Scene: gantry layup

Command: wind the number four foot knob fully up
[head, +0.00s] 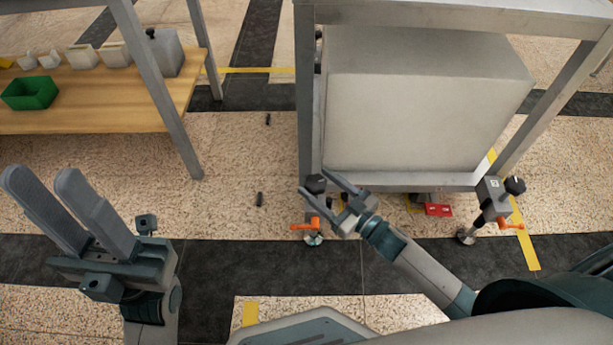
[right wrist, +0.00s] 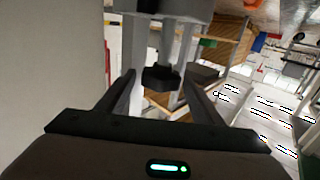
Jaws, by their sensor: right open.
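A black foot knob (head: 316,184) sits at the near left leg of the grey gantry frame, above an orange lever (head: 305,226) and a round foot. I cannot read a number on it. My right gripper (head: 313,181) is open, its fingertips on either side of this knob. In the right wrist view the black knob (right wrist: 160,78) shows between the two spread fingers (right wrist: 162,92), with a gap on each side; I cannot tell whether either finger touches it. My left gripper (head: 42,178) is open and empty, at the left, away from the frame.
The near right leg has another black knob (head: 515,185), a numbered plate (head: 495,184) and an orange lever (head: 512,226). A large grey block (head: 420,100) fills the frame. A wooden bench (head: 90,105) with a green bin (head: 30,93) stands left. Small dark pieces (head: 260,199) lie on the floor.

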